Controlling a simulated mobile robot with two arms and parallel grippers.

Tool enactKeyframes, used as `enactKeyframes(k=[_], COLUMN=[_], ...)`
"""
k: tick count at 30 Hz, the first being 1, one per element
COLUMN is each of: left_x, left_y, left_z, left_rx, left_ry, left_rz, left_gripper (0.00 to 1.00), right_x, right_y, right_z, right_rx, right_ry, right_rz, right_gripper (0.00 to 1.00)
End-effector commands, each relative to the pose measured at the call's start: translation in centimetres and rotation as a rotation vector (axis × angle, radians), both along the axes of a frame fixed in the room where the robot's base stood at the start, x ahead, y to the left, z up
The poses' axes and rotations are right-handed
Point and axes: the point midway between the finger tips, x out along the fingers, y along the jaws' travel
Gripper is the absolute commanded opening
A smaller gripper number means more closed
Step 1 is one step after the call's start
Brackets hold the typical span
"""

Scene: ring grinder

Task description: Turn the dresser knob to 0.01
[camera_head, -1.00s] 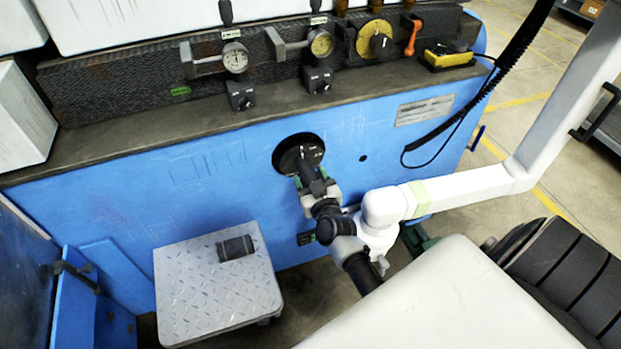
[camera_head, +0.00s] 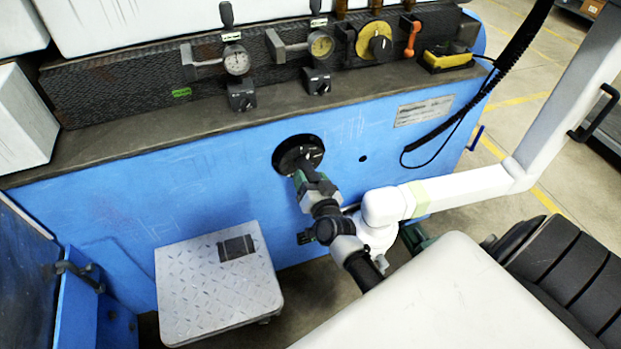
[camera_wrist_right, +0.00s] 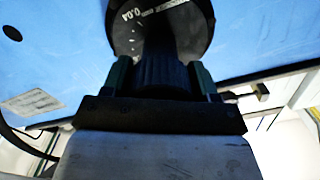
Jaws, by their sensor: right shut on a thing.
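The dresser knob (camera_head: 299,155) is a round black dial in the blue front panel of the machine. In the right wrist view its dark dial face (camera_wrist_right: 185,22) shows white tick marks and the number 0.04 near the top. My right gripper (camera_head: 308,180) reaches up to it from below. In the right wrist view its green-sided fingers (camera_wrist_right: 160,80) are shut on the knob's dark ribbed grip (camera_wrist_right: 165,60), one finger on each side. The gripper hides part of the dial, and I cannot read the exact setting. My left gripper is not in view.
A grey step platform (camera_head: 190,300) with a small dark block (camera_head: 237,248) stands on the floor at the left. Above the knob is a ledge with gauges (camera_head: 236,60) and a yellow dial (camera_head: 374,42). A black coiled cable (camera_head: 470,105) hangs at the right.

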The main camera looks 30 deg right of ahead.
Motion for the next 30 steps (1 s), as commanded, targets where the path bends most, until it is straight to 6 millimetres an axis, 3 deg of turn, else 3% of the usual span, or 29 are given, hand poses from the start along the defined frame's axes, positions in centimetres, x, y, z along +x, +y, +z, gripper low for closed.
enactKeyframes(k=[9, 23, 24, 28, 30], left_x=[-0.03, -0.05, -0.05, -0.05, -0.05], left_y=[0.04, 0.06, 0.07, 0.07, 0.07], left_z=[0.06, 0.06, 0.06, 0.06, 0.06], left_rx=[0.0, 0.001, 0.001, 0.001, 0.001], left_ry=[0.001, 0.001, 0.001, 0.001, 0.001], left_rz=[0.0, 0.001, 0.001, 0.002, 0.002], left_gripper=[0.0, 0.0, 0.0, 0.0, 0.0], right_x=[-0.02, -0.03, -0.03, -0.03, -0.02], right_y=[0.02, 0.02, 0.01, 0.0, 0.0], right_z=[-0.06, -0.07, -0.08, -0.06, -0.04], right_rx=[0.098, 0.109, 0.109, 0.109, 0.109], right_ry=[-0.022, -0.024, -0.024, -0.024, -0.025], right_rz=[0.001, 0.001, 0.001, 0.001, 0.0], right_gripper=[0.35, 0.35, 0.64, 0.84, 0.85])
